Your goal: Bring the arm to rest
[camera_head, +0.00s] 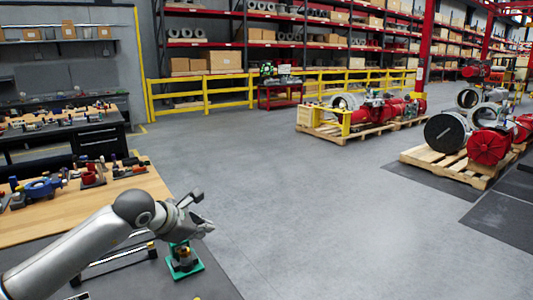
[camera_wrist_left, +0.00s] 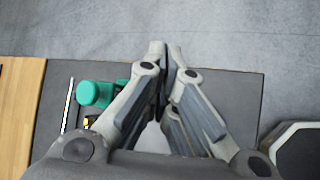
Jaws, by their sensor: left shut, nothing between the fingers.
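My left arm (camera_head: 85,252) comes in from the lower left and reaches over the dark mat. My left gripper (camera_head: 206,227) is at its end, above and slightly right of a green device with a brass-coloured middle (camera_head: 184,258). In the left wrist view the gripper (camera_wrist_left: 166,52) has its fingertips together, with nothing visible between them. A green part (camera_wrist_left: 95,93) shows left of the fingers there, apart from them and partly hidden by the left finger. My right gripper is in neither view.
The dark mat (camera_head: 213,284) ends at the grey floor (camera_head: 310,215). A wooden bench top (camera_head: 35,224) at left holds blue and red valve parts. Metal rods (camera_head: 118,258) lie under my arm. Pallets with red actuators (camera_head: 487,148) stand far right; the middle floor is clear.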

